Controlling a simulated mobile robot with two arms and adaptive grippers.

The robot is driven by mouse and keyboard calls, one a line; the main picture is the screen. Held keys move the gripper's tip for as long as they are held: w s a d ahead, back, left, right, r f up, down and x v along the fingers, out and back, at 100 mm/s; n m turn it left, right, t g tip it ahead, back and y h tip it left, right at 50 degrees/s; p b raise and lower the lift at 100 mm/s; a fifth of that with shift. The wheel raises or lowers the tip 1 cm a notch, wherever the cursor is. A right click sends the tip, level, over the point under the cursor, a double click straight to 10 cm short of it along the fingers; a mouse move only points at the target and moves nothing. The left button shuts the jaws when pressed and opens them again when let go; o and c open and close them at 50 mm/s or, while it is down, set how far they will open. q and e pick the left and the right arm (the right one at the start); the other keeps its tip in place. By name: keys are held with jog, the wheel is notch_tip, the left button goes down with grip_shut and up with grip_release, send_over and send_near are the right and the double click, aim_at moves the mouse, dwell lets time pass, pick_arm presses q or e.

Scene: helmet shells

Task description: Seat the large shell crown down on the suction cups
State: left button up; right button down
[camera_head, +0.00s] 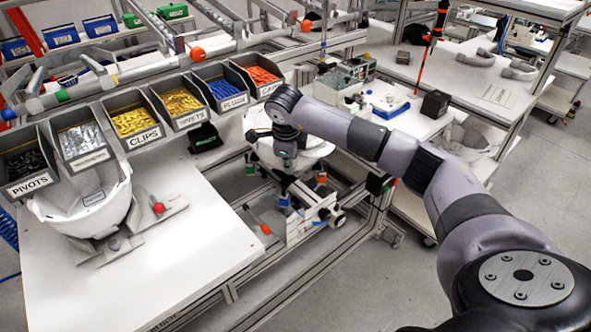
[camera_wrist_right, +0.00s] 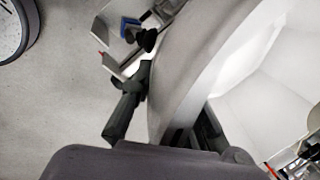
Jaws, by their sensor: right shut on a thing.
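The large white shell (camera_head: 318,148) is at mid-picture in the head view, over a metal fixture (camera_head: 318,212) at the bench end. My right gripper (camera_head: 286,160) is shut on the shell's wall; in the right wrist view its two fingers (camera_wrist_right: 165,120) lie on either side of the curved white shell wall (camera_wrist_right: 195,65). Dark rubbery cups (camera_wrist_right: 145,38) show beside the shell in the wrist view, apart from the wall. In the head view the shell hides the fixture's top, so I cannot tell whether it touches the cups. My left gripper is out of view.
A second white shell (camera_head: 85,210) sits at the left on the white bench (camera_head: 190,245), beside a grey stand with a red ball (camera_head: 158,208). A row of labelled bins (camera_head: 132,115) hangs above the bench. The bench front is clear. Another bench (camera_head: 470,80) stands at the right.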

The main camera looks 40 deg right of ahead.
jog(key=shift+w+a+f, duration=0.1)
jog(key=shift+w+f, duration=0.2)
jog(key=shift+w, duration=0.25)
jog(key=shift+s+f+b, duration=0.1)
jog(key=shift+f+b, duration=0.8)
jog(key=shift+b, duration=0.05)
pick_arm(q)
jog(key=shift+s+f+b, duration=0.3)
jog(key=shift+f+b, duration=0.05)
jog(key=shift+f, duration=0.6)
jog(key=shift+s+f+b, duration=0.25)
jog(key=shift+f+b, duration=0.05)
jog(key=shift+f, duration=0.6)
pick_arm(e)
jog(key=shift+f, duration=0.9)
jog(key=c, duration=1.5)
grip_release()
jog(key=shift+o, duration=0.2)
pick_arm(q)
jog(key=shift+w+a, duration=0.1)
pick_arm(e)
jog(key=shift+s, duration=0.1)
jog(key=v, duration=1.2)
